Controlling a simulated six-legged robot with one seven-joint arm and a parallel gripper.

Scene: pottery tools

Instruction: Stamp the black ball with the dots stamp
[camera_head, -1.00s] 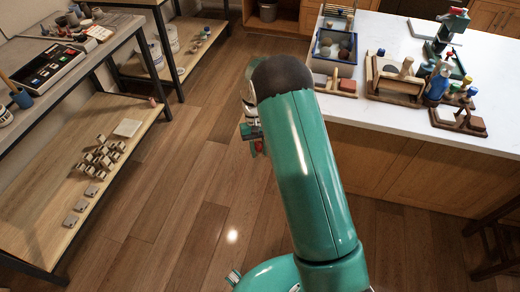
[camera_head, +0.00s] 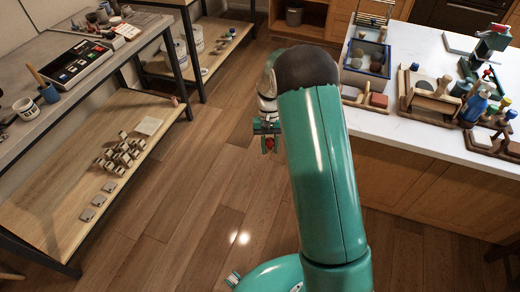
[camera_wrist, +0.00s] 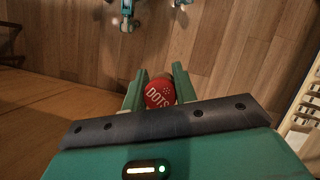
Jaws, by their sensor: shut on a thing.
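My gripper (camera_head: 267,127) hangs over the wooden floor, left of the white counter. It is shut on the dots stamp (camera_wrist: 159,94), whose red round end with the word DOTS and white dots shows between the fingers in the wrist view. In the head view the stamp (camera_head: 268,144) is a small red patch. A blue-rimmed tray (camera_head: 388,62) on the counter holds several balls, some of them dark. I cannot tell clearly which of these is the black ball. The tray is well to the right of my gripper and apart from it.
The white counter (camera_head: 437,150) also bears a wooden tool holder (camera_head: 428,104), bottles and a green stand (camera_head: 488,48). A workbench (camera_head: 100,72) with a lower shelf (camera_head: 48,205) of small blocks stands at left. The floor (camera_head: 190,200) between is clear.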

